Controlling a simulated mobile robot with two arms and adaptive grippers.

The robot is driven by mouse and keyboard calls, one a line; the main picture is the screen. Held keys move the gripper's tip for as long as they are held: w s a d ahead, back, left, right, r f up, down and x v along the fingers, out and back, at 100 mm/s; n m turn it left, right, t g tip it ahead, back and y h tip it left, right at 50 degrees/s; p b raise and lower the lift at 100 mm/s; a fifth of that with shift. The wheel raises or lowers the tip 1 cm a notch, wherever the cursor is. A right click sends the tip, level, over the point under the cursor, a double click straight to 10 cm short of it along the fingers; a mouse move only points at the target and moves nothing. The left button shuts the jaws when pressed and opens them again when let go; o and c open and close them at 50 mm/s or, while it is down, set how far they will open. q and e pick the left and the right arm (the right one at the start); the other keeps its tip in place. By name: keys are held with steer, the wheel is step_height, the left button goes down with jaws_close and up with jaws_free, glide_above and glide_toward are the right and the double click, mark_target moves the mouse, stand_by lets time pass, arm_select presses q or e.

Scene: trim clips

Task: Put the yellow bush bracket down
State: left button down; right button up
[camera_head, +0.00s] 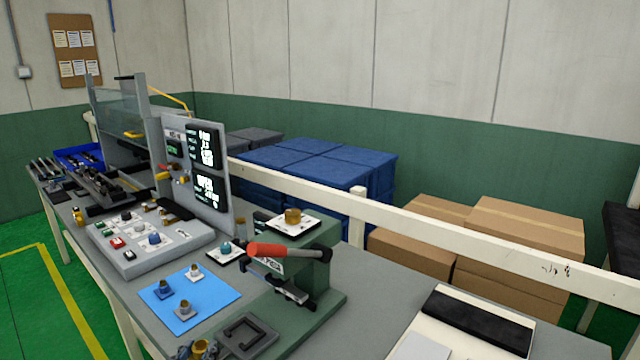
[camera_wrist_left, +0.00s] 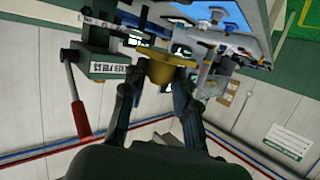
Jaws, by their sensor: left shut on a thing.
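My left gripper (camera_wrist_left: 158,85) is shut on the yellow bush bracket (camera_wrist_left: 160,68), which shows as a gold, cup-like piece between the fingertips in the left wrist view. In the head view only a small yellow and dark bit of what looks like the held bracket (camera_head: 199,348) shows at the bottom edge. It is left of the dark square fixture (camera_head: 247,337) and in front of the blue mat (camera_head: 215,293). Whether the bracket touches the bench cannot be told. My right gripper is not in view.
Several small brackets with bushes (camera_head: 185,310) stand on the blue mat. A green hand press (camera_head: 310,270) with a red handle (camera_head: 270,250) stands right of it. A sloped button panel (camera_head: 150,245) is behind the mat.

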arm_select(q)
steer(key=s+d+r, duration=0.1)
steer(key=s+d, duration=0.3)
steer(key=s, duration=0.3)
steer(key=w+a, duration=0.1)
steer(key=w, duration=0.1)
steer(key=w+a, duration=0.2)
steer(key=w, duration=0.1)
steer(key=w+a, duration=0.1)
steer(key=w, duration=0.1)
steer(key=shift+w+a+f, duration=0.25)
steer(key=shift+w+a, duration=0.1)
steer(key=shift+w, duration=0.05)
steer(key=w+a+r+n+y, duration=0.1)
steer(key=w+a, duration=0.6)
steer(key=shift+w+a+r, duration=0.2)
steer(key=shift+a+r, duration=0.05)
